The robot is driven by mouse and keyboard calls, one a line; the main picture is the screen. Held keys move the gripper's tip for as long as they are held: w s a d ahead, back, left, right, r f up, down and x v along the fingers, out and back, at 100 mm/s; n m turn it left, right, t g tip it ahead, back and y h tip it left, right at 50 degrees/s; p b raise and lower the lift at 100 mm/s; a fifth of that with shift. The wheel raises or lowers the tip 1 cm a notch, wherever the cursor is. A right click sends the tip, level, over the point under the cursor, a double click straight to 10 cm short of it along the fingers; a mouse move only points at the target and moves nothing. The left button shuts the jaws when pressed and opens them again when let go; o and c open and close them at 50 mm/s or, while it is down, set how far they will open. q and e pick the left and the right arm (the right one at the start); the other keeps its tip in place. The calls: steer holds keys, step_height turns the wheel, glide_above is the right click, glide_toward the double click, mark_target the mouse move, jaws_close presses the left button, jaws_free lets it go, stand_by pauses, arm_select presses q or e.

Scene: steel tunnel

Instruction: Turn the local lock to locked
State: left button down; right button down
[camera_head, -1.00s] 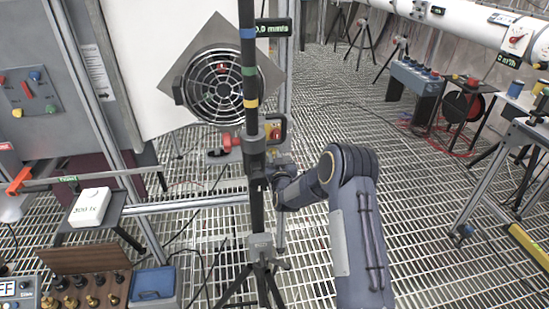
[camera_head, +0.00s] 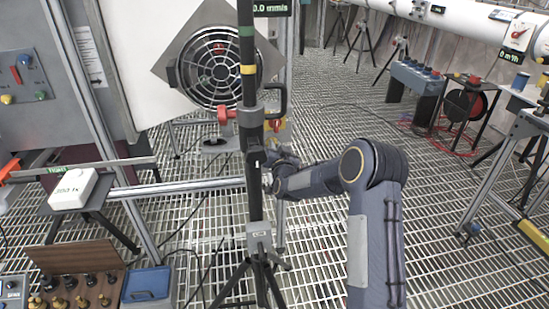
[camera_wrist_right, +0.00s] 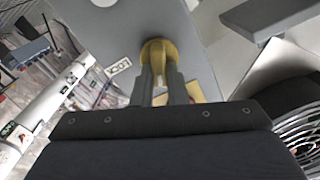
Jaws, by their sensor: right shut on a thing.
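A yellow knob (camera_wrist_right: 158,52) with a raised grip bar sits on a grey plate (camera_wrist_right: 190,30) in the right wrist view; it appears to be the local lock. My right gripper (camera_wrist_right: 160,75) is shut on the knob's bar, one finger on each side. In the head view my right gripper is mostly hidden behind the black pole, and the knob cannot be made out there. My left gripper is not in view.
A black tripod pole (camera_head: 247,75) stands close in front of my right wrist. Behind it are a round fan guard (camera_head: 215,72) on a grey plate and a red knob (camera_head: 226,115). A white box (camera_head: 73,189) sits at left. Open grating floor (camera_head: 330,130) lies to the right.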

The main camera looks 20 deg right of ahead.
steer(key=shift+d+f+m+b, duration=0.1)
steer(key=shift+f+m+b, duration=0.05)
steer(key=shift+m+b, duration=2.3)
steer(key=shift+d+f+m+b, duration=0.15)
steer(key=shift+m+b, duration=1.8)
steer(key=shift+b, duration=0.95)
steer(key=shift+d+f+m+b, duration=0.1)
steer(key=shift+f+m+b, duration=0.05)
steer(key=shift+m+b, duration=2.3)
steer(key=c, duration=1.4)
jaws_free()
steer(key=shift+n, duration=0.25)
steer(key=shift+c, duration=0.2)
steer(key=v, duration=0.8)
